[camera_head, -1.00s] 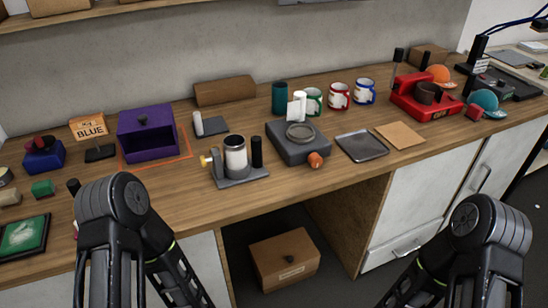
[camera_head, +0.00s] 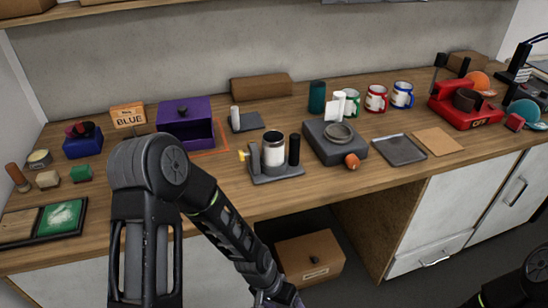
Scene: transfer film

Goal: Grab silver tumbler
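A pale silver-white cylinder with a dark open top (camera_head: 273,150), which looks like the silver tumbler, stands upright on a small dark grey stand (camera_head: 280,176) in the middle of the workbench. A black cylinder (camera_head: 294,149) stands at its right and a yellow knob (camera_head: 243,155) sticks out at its left. My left arm rises in front of the bench, and its forearm slopes down to the bottom edge, well below the tumbler. The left gripper's fingers do not show. Only a piece of my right arm shows at the bottom right corner; its gripper is out of view.
A purple box (camera_head: 185,115) is left of the stand. A grey device with a round top (camera_head: 335,152) is close at its right. Mugs (camera_head: 376,98) stand behind, and a dark tray (camera_head: 400,150) lies farther right. A cardboard box (camera_head: 310,258) sits below in the bench's opening.

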